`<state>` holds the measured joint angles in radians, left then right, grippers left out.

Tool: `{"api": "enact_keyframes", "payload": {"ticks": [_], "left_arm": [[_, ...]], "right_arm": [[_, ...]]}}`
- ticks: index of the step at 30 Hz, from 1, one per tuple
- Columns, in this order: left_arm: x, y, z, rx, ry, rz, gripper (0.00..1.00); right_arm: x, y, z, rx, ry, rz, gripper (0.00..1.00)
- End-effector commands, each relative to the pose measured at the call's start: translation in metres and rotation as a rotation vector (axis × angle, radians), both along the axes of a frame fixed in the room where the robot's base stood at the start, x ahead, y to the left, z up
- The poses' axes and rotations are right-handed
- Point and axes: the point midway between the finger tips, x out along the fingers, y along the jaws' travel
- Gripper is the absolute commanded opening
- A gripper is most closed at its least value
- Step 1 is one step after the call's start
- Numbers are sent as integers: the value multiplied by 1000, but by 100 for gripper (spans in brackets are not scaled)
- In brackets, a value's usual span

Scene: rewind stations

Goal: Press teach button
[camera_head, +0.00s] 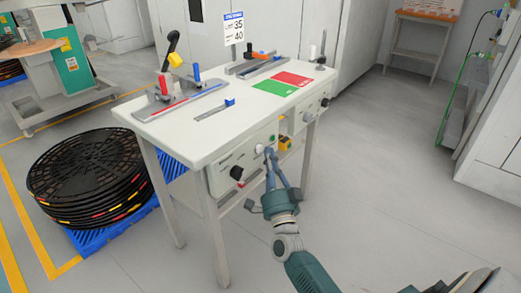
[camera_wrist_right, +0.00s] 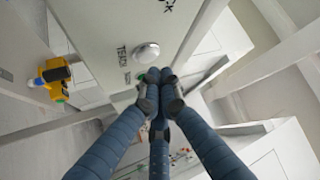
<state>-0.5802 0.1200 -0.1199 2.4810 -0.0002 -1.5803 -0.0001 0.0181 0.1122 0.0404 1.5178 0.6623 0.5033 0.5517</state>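The teach button is a round white button on the table's front control panel (camera_head: 228,172). It shows in the right wrist view (camera_wrist_right: 146,51) beside printed lettering that looks like "TEACH", and as a small white spot in the head view (camera_head: 259,149). My right gripper (camera_head: 269,152) points up at this panel. Its fingertips (camera_wrist_right: 158,90) are drawn together with nothing seen between them, close beside the white button. I cannot tell whether they touch the panel. A green button (camera_head: 272,138) sits just beyond the tips, partly hidden in the wrist view. My left gripper is not in view.
A black-and-red knob (camera_head: 237,173) is on the same panel. The white table (camera_head: 190,140) carries fixtures and a green-and-red mat (camera_head: 275,87). Stacked black reels (camera_head: 85,170) stand at left. Floor at right is clear.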

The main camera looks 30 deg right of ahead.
Motion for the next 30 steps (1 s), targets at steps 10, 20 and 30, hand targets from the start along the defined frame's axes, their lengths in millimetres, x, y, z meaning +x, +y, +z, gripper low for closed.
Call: {"api": "enact_keyframes", "payload": {"ticks": [10, 20, 30], "left_arm": [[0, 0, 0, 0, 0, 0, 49], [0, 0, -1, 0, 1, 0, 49], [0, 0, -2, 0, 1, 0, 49]], "right_arm": [[0, 0, 0, 0, 0, 0, 0], [0, 0, 0, 0, 0, 0, 0], [8, 3, 0, 0, 0, 0, 0]]}}
